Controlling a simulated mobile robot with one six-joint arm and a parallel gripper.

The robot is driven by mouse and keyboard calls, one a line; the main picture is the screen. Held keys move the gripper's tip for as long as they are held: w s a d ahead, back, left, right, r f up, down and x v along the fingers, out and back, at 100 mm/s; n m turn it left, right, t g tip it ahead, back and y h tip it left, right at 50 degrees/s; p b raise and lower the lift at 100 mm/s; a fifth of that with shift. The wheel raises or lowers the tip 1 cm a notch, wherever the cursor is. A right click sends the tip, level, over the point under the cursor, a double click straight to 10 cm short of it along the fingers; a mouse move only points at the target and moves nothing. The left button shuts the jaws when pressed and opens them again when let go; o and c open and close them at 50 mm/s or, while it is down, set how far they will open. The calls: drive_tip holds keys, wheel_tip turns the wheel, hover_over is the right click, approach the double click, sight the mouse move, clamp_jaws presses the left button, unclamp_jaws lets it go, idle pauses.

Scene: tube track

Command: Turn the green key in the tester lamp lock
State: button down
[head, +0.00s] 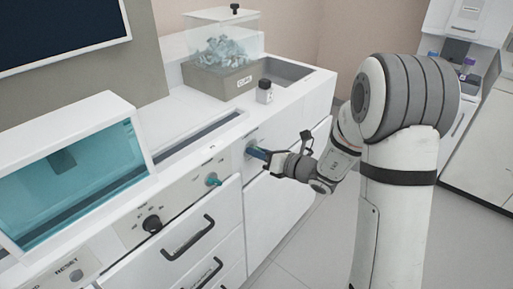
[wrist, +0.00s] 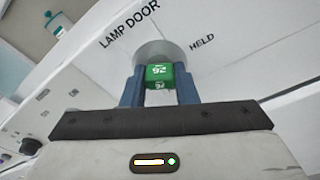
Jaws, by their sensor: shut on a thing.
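The green key (wrist: 159,73), marked with a number, sits at the round grey lock (wrist: 176,50) in the wrist view. In the head view my gripper (head: 262,154) reaches the cabinet front at the lock (head: 251,146); the key is hidden there. How deep the key sits in the lock cannot be told.
A teal knob (head: 213,180) and a black knob (head: 152,223) are on the panel to the left. Drawer handles (head: 188,238) stick out below. A small bottle (head: 264,91) and a lidded clear box (head: 222,47) stand on the counter above.

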idle(0.3)
drive_tip(key=shift+r+m+p, duration=0.1)
drive_tip(key=shift+m+p, duration=0.25)
drive_tip(key=shift+m, duration=0.05)
drive_tip(key=m+p, duration=0.2)
drive_tip(key=shift+p, duration=0.35)
drive_tip(key=shift+m, duration=0.3)
drive_tip(key=shift+p, duration=0.35)
